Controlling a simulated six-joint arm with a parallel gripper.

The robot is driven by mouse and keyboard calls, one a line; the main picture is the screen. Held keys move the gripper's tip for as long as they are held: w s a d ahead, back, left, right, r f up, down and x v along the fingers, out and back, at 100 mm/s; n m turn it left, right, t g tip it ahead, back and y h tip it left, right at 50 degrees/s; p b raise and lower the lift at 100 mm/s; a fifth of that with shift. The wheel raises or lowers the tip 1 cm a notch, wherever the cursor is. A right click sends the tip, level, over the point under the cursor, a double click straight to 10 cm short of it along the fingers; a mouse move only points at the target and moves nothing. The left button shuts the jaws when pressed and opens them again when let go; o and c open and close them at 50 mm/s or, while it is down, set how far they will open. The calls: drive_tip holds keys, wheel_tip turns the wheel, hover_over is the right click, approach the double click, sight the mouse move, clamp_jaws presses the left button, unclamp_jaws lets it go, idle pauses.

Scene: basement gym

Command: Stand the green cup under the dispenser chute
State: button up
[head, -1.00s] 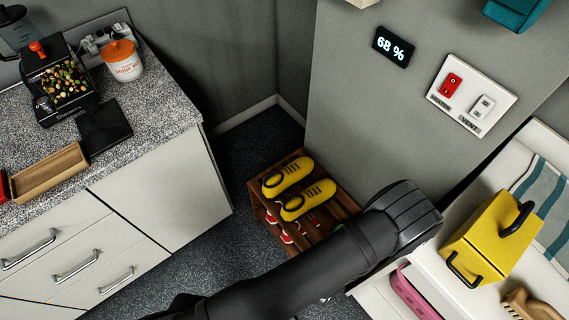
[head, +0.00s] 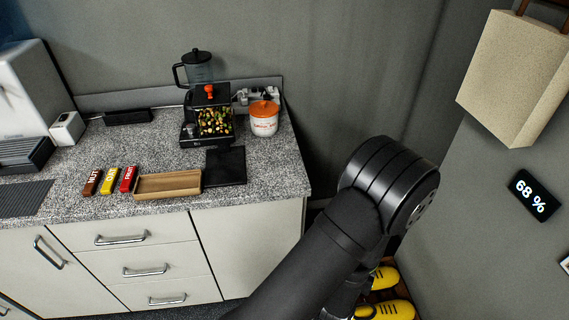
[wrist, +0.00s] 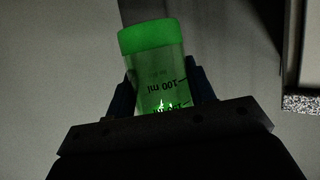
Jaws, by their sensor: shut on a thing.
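The green cup (wrist: 158,75), see-through with a brighter green rim and black volume marks, is between the two dark fingers of my gripper (wrist: 164,88) in the wrist view. My gripper is shut on it. The cup and gripper do not show in the head view, where my black arm covers the lower middle. The dispenser (head: 213,121) stands on the speckled counter, a black unit with mixed nuts or sweets and a red knob. Its chute is too small to make out. The cup is well away from the dispenser.
A black mat (head: 226,166) and a wooden tray (head: 168,184) lie in front of the dispenser. Small labelled boxes (head: 110,181) lie left. Yellow shoes (head: 386,308) are low behind my arm.

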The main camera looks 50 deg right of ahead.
drive_tip(key=w+r+n+t, duration=0.2)
drive_tip(key=w+r, duration=0.3)
drive_tip(key=w, duration=0.6)
drive_tip(key=w+a+r+n+t+y, duration=0.1)
drive_tip(key=w+a+r+n+t, duration=0.1)
drive_tip(key=w+a+r, duration=0.45)
drive_tip(key=w+a+r+n+t+y, duration=0.15)
drive_tip(key=w+a, duration=0.25)
drive_tip(key=w, duration=0.6)
drive_tip(key=w+a+r+n+t+y, duration=0.1)
drive_tip(key=w+a+r+n+t, duration=0.15)
drive_tip(key=w+a+r, duration=0.4)
drive_tip(key=shift+m+y, duration=0.25)
drive_tip(key=shift+m, duration=0.15)
drive_tip(key=w+d, duration=0.4)
drive_tip(key=w+d+f, duration=0.1)
drive_tip(key=w+d, duration=0.9)
drive_tip(key=shift+d+f, duration=0.2)
drive_tip(key=shift+f, duration=0.1)
drive_tip(key=shift+f, duration=0.15)
drive_tip(key=o, duration=1)
drive_tip(key=shift+o, duration=0.2)
